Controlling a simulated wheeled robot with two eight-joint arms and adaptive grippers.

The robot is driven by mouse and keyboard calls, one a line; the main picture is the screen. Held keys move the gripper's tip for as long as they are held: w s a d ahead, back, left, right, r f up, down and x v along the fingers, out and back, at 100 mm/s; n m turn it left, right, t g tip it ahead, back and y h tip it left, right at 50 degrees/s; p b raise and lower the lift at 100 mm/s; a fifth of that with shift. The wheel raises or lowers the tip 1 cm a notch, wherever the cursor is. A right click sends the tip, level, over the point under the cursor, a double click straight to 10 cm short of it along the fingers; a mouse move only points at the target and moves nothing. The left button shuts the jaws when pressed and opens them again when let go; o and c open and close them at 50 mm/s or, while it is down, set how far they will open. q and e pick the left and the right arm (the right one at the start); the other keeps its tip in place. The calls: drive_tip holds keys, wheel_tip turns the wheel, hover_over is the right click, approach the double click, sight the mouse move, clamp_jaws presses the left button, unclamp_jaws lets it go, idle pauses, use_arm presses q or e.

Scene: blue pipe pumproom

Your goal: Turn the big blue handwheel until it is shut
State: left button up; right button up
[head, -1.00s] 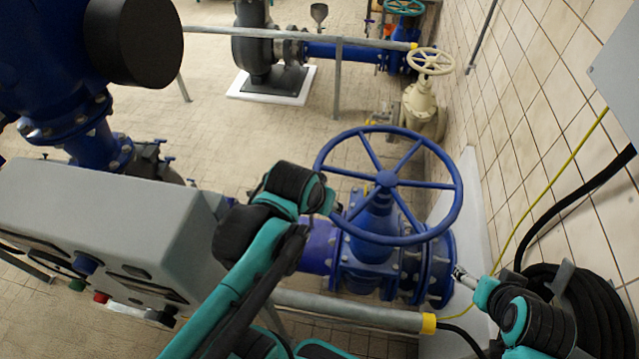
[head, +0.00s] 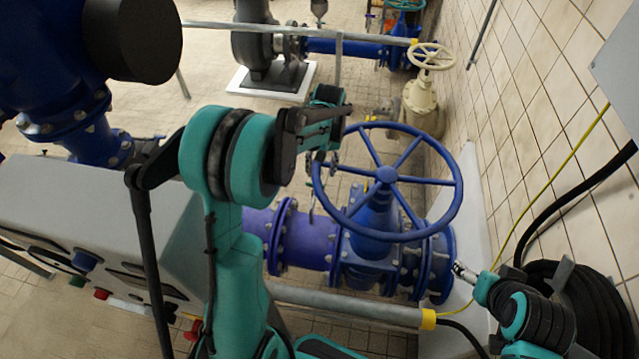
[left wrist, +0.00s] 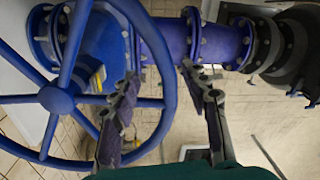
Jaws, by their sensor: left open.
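The big blue handwheel (head: 386,176) lies nearly flat on top of the blue valve (head: 368,245), in the middle right of the head view. It fills the left half of the left wrist view, its hub (left wrist: 56,98) at the left. My left gripper (head: 322,166) is at the wheel's left rim. In the left wrist view the open fingers (left wrist: 160,72) stand on either side of the rim as seen; whether the rim is at finger depth I cannot tell. My right gripper (head: 464,273) is low, right of the valve, away from the wheel; its jaws are too small to read.
A grey control box (head: 95,235) stands at the left. A grey rail with a yellow end (head: 428,319) runs below the valve. The tiled wall (head: 540,120) and a coiled black hose (head: 570,295) bound the right. A smaller cream handwheel (head: 430,57) stands behind.

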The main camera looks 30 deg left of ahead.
sight(319, 184)
use_arm(q)
drive_tip(key=f, duration=0.7)
drive_tip(key=shift+s+a+f+b, duration=0.15)
drive_tip(key=shift+a+f+b, duration=0.05)
drive_tip(key=shift+f+b, duration=0.15)
clamp_jaws()
